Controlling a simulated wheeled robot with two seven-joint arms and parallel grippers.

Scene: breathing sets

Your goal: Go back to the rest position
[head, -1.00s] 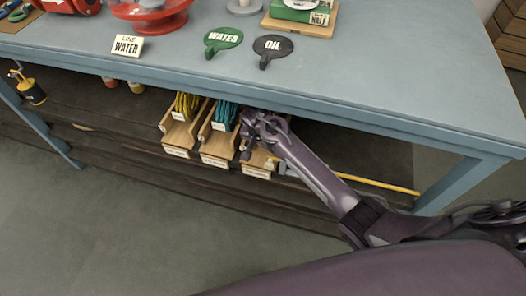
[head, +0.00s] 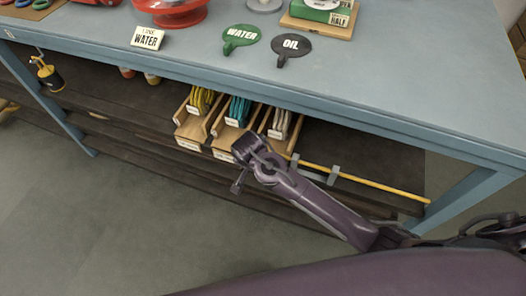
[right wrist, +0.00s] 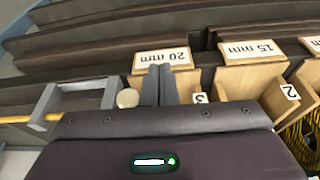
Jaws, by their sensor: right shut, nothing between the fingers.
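My right gripper (head: 242,180) is in front of the lower shelf's edge, below and in front of the wooden bins, and holds nothing. In the right wrist view its two grey fingers (right wrist: 159,85) are together, in front of a bin labelled 20 mm (right wrist: 163,57). A bin labelled 15 mm (right wrist: 252,50) stands beside it. In the head view the bins hold yellow hoses (head: 203,100), teal hoses (head: 238,110) and pale hoses (head: 281,122). My left gripper is not in view.
The blue-grey table (head: 400,90) overhangs the dark shelf (head: 120,105). A yellow rod (head: 385,186) lies in grey brackets right of the bins. Floor in front (head: 110,220) is clear.

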